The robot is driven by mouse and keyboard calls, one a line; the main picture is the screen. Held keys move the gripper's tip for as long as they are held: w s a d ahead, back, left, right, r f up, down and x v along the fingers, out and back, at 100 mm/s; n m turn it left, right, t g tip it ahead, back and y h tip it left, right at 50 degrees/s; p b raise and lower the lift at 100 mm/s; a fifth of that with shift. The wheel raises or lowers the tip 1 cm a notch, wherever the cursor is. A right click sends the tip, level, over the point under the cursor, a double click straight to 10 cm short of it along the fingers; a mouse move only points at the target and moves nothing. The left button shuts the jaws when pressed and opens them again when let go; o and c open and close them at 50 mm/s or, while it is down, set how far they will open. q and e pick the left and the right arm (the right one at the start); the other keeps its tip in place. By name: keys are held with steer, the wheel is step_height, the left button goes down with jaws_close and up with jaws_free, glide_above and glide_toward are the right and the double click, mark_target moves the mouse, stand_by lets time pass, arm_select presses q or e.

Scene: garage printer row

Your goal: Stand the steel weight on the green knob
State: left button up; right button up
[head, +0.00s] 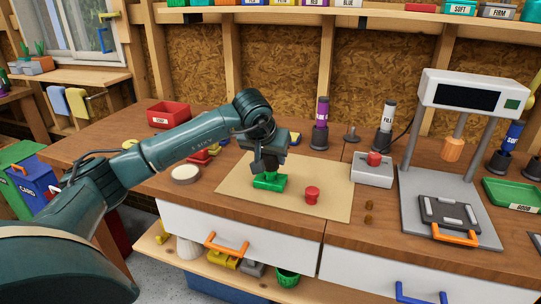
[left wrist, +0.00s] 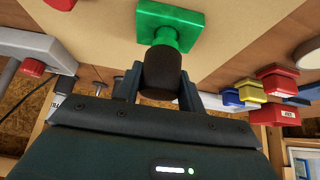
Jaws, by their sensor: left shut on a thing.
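The green knob (head: 270,182), a stem on a square base, stands on the tan board on the bench; it also shows in the left wrist view (left wrist: 172,22). My left gripper (head: 269,168) is directly above it, pointing down. In the left wrist view my left gripper (left wrist: 160,85) is shut on a dark cylinder, which I take as the steel weight (left wrist: 162,75). The weight is in line with the green stem, at its top end; I cannot tell whether they touch. In the head view the fingers mostly hide the weight. My right gripper is not in view.
A red knob (head: 312,194) stands on the tan board (head: 335,184), right of the green one. A grey box with a red button (head: 373,159) and a grey press (head: 408,190) are further right. A white roll (head: 185,174) lies left. The board's front right is clear.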

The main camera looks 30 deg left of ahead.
arm_select(q)
steer(key=shift+r, duration=0.1)
steer(key=o, duration=1.2)
steer(key=shift+c, duration=0.2)
steer(key=o, duration=0.8)
steer(key=shift+o, duration=0.2)
steer(key=v, duration=1.3)
steer(key=shift+d, duration=0.1)
